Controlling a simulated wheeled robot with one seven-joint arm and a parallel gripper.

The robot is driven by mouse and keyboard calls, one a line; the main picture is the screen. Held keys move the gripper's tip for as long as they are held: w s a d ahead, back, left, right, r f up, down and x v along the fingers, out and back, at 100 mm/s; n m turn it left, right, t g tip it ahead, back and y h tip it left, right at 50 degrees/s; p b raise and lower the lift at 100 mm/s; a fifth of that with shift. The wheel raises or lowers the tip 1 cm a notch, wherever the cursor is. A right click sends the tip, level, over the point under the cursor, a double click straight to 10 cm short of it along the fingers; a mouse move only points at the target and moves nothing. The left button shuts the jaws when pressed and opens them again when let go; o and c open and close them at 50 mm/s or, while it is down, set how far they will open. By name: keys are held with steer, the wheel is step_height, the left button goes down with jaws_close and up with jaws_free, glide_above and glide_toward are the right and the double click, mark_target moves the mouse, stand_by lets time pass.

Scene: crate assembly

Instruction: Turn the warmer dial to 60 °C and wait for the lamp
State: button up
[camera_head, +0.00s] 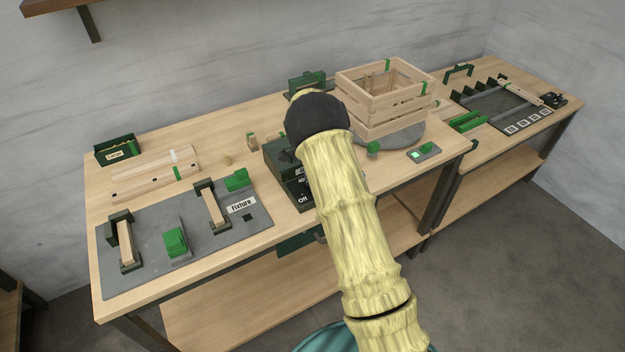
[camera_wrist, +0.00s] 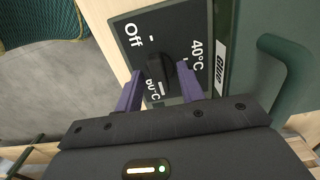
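The warmer (camera_head: 279,153) is a dark green box on the bench, partly hidden behind my arm in the head view. Its dark front panel (camera_wrist: 127,29) fills the upper middle of the wrist view, with Off, 40 °C and 60 °C marks. The black dial (camera_wrist: 159,69) is in the panel's middle, with the 60 °C label just below it. Which mark it points to is unclear. My gripper (camera_wrist: 161,80) has its two purple fingers on either side of the dial; I cannot tell whether they touch it. I cannot make out a warmer lamp.
A dark green handle (camera_wrist: 272,45) stands right of the panel in the wrist view. The grey fixture board (camera_head: 150,262) lies left of the warmer. A wooden crate (camera_head: 400,117) stands right, near a small pad (camera_head: 425,154) with a lit green square.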

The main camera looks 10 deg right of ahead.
step_height(320, 180, up, 17)
steer(key=b, duration=0.2)
steer(key=shift+r, duration=0.15)
stand_by(0.5)
steer(key=shift+s, duration=0.1)
steer(key=s+f+n+t, duration=0.1)
steer(key=s+n, duration=0.6)
steer(key=s, duration=0.8)
steer(key=s+f+n+t, duration=0.1)
steer(key=s+f+n, duration=0.2)
steer(key=s+n, duration=0.4)
steer(key=s, duration=0.8)
steer(key=shift+f+n+t, duration=0.3)
steer(key=shift+f, duration=0.1)
stand_by(2.9)
